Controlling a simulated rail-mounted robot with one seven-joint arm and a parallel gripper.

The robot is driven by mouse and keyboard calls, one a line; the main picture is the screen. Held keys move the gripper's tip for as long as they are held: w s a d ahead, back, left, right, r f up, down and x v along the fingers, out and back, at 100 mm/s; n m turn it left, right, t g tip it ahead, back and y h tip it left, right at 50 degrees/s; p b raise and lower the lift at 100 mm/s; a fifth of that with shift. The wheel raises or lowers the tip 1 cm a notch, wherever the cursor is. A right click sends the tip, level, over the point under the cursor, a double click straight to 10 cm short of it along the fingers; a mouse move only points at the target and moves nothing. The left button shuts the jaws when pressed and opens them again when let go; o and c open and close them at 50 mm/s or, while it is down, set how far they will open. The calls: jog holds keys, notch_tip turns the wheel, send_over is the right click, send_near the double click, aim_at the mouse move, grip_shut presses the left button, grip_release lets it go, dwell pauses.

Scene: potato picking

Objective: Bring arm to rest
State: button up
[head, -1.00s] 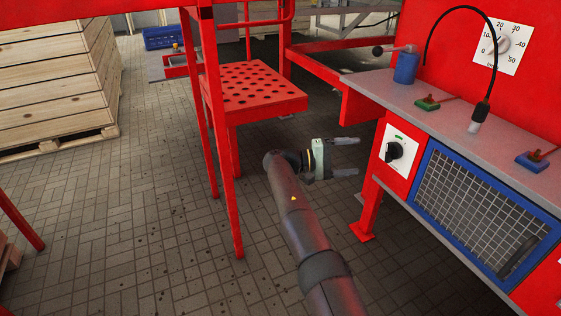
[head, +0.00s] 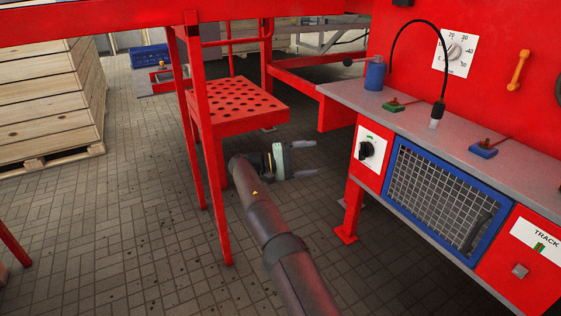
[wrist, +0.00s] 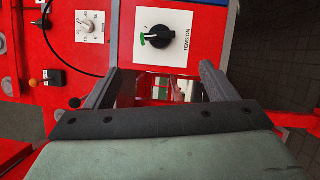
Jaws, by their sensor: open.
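My gripper (head: 303,160) is open and empty in the head view, at the end of my dark arm. It is held above the tiled floor, between the red perforated step and the red and grey bench, with its fingers pointing right towards the bench. In the wrist view my gripper (wrist: 158,80) shows two grey fingers spread apart with nothing between them. The black tension knob (wrist: 158,37) on its white plate lies beyond the fingers there. The same knob (head: 367,150) shows on the bench front in the head view.
The red perforated step (head: 238,106) stands left of and behind my gripper. The bench (head: 430,128) with a blue mesh panel (head: 438,195) is on the right. Stacked wooden crates (head: 45,95) stand at the far left. The tiled floor (head: 140,220) in front is clear.

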dwell(0.3)
jog(key=s+d+r+m+g+y+p, duration=0.1)
jog(key=s+d+r+g+y+p, duration=0.2)
jog(key=d+r, duration=0.5)
jog(key=s+d+r+m+g+y+p, duration=0.1)
jog(key=s+d+r+y+p, duration=0.35)
jog(key=d, duration=0.65)
jog(key=s+a+y+p, duration=0.2)
jog(key=s+y, duration=0.1)
jog(key=s, duration=1)
jog(key=s+a+m+y+p, duration=0.1)
jog(key=s+a+y+p, duration=0.2)
jog(key=s, duration=1.1)
jog(key=s+a+r+t+y+p, duration=0.1)
jog(key=s+a+y+p, duration=0.2)
jog(key=s, duration=1.1)
jog(key=shift+s+m+y, duration=0.15)
jog(key=shift+m+y, duration=0.15)
jog(key=shift+y, duration=0.85)
